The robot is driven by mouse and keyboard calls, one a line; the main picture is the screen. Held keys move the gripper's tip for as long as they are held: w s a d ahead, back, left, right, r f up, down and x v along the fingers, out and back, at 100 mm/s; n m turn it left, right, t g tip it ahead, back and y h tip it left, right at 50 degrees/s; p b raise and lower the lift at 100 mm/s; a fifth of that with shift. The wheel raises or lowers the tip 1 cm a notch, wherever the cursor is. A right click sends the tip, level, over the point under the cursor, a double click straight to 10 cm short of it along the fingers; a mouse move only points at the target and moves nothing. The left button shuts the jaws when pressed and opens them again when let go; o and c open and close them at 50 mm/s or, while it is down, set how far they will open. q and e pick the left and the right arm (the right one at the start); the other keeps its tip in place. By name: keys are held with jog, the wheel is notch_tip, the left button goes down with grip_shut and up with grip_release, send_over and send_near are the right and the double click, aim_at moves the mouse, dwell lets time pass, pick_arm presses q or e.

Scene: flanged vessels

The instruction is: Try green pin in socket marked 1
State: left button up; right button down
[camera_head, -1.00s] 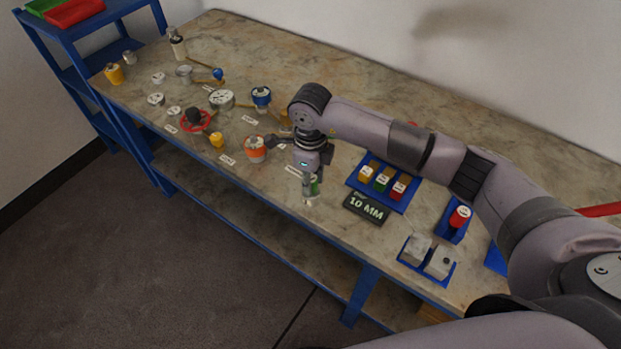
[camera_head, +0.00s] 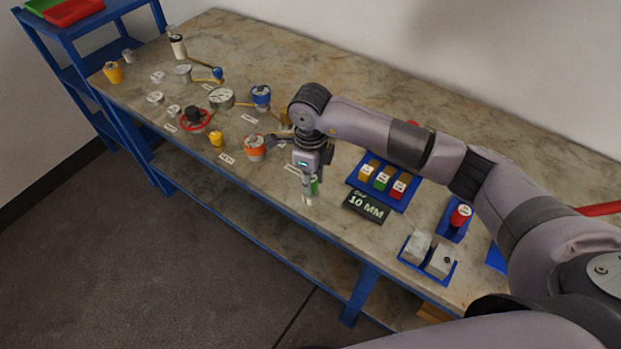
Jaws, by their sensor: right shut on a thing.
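My right gripper (camera_head: 307,192) points down over the front part of the bench, left of the black 10 MM sign. It is shut on a green piece (camera_head: 315,187), which I take for the green pin; the fingers hide most of it. I cannot tell whether its lower end touches anything. A socket marked 1 cannot be picked out, as the small white labels are too small to read. A white label (camera_head: 292,169) lies partly hidden behind the gripper. My left gripper is out of view.
A blue tray (camera_head: 408,204) with yellow, green and red blocks and the 10 MM sign (camera_head: 365,206) stand right of the gripper. An orange-white vessel (camera_head: 255,148) is close on its left. Grey blocks (camera_head: 440,261) sit at the front right. Several vessels with handles fill the left.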

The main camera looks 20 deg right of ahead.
jog(key=shift+r, duration=0.1)
dwell(0.3)
jog(key=shift+r+p, duration=1.25)
jog(key=shift+r, duration=0.9)
jog(key=shift+r, duration=0.1)
jog(key=shift+r+p, duration=1.65)
jog(key=shift+r, duration=1.25)
